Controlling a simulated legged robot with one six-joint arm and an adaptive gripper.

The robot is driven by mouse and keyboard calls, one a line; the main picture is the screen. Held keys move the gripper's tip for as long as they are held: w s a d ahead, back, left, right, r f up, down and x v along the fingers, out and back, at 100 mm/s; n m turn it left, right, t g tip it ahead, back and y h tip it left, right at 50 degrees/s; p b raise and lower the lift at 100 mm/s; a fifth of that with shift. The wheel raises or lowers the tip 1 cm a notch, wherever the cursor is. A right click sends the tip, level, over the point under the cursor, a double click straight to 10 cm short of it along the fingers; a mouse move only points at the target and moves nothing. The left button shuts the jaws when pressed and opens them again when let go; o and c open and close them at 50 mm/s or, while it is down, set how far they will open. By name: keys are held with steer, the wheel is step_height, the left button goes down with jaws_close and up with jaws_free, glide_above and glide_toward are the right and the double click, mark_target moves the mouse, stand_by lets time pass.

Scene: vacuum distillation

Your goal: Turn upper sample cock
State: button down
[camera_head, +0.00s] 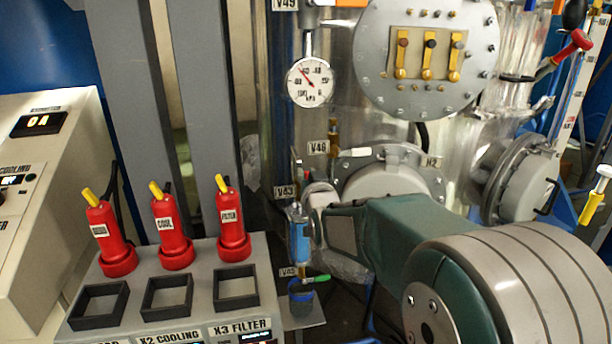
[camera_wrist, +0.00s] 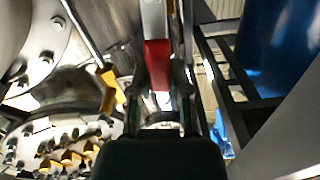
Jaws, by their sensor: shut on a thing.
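In the wrist view my gripper (camera_wrist: 161,80) is shut on a red handle (camera_wrist: 157,62), which lies between its two fingers. A pale metal part (camera_wrist: 153,18) continues beyond the red handle. In the head view my arm reaches left from the lower right, and its end is beside the V43 tag (camera_head: 285,192). The held handle is hidden there, mostly behind my arm. Below the tag a blue cylinder (camera_head: 299,242) stands upright. Under it a lower cock with a green handle (camera_head: 318,279) sits beside another tag (camera_head: 288,271).
A pressure gauge (camera_head: 311,82) and a round flange with yellow levers (camera_head: 426,100) are above my arm. A console (camera_head: 190,260) with red plugs (camera_head: 172,235) and square holders stands at left. Grey posts (camera_head: 130,110) rise behind it. The steel vessel is close behind my arm.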

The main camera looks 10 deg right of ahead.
steer(key=d+f+m, duration=0.6)
steer(key=f+m, duration=0.1)
steer(key=m, duration=0.9)
steer(key=shift+m, duration=0.3)
steer(key=shift+f, duration=0.1)
stand_by(0.3)
steer(key=c, duration=0.6)
jaws_free()
steer(key=shift+o, duration=0.2)
steer(key=s, duration=1.2)
